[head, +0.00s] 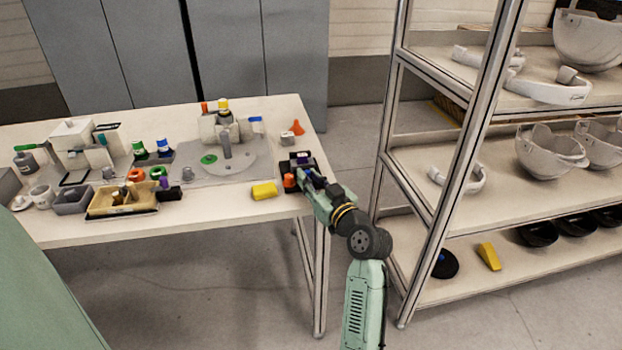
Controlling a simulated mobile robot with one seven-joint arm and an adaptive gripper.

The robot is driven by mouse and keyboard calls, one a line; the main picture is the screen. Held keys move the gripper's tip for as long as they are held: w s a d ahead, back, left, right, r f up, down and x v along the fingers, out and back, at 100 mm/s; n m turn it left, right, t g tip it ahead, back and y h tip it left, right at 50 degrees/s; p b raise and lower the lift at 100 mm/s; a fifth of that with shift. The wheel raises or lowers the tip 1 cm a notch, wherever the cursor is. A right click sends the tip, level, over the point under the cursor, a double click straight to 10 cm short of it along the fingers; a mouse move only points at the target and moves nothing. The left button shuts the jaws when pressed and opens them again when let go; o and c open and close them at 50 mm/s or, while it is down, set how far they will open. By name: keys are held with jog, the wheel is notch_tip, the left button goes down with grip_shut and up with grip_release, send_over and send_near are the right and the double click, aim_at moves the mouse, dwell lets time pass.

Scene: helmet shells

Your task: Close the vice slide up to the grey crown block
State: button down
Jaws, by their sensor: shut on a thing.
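The dark vice (287,167) sits at the right end of the table, near its front corner. An orange part (290,181) stands at its left front side. A small pale grey piece (300,155) shows on top towards the back; it looks like the crown block, but it is too small to be sure. My gripper (307,176) reaches in from the lower right and is shut on a part of the vice, which looks like the slide. The fingers hide most of the slide, so the gap to the block cannot be told.
A yellow block (264,190) lies just left of the vice. An orange cone (297,128) stands behind it. A grey plate (240,163) with bottles and a crowded tray (95,211) fill the table further left. A shelf post (460,160) rises right of my arm.

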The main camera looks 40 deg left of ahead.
jog(key=shift+w+d, duration=0.2)
jog(key=shift+w, duration=0.1)
jog(key=shift+w+a+b, duration=0.6)
jog(key=shift+a+b, duration=0.1)
jog(key=shift+b, duration=0.3)
jog(key=shift+r, duration=0.15)
jog(key=c, duration=1.6)
grip_release()
jog(key=shift+w, duration=0.1)
jog(key=shift+s+d, duration=0.2)
jog(key=shift+s, duration=0.05)
jog(key=v, duration=1.1)
jog(key=shift+s+d, duration=0.1)
jog(key=shift+d, duration=0.15)
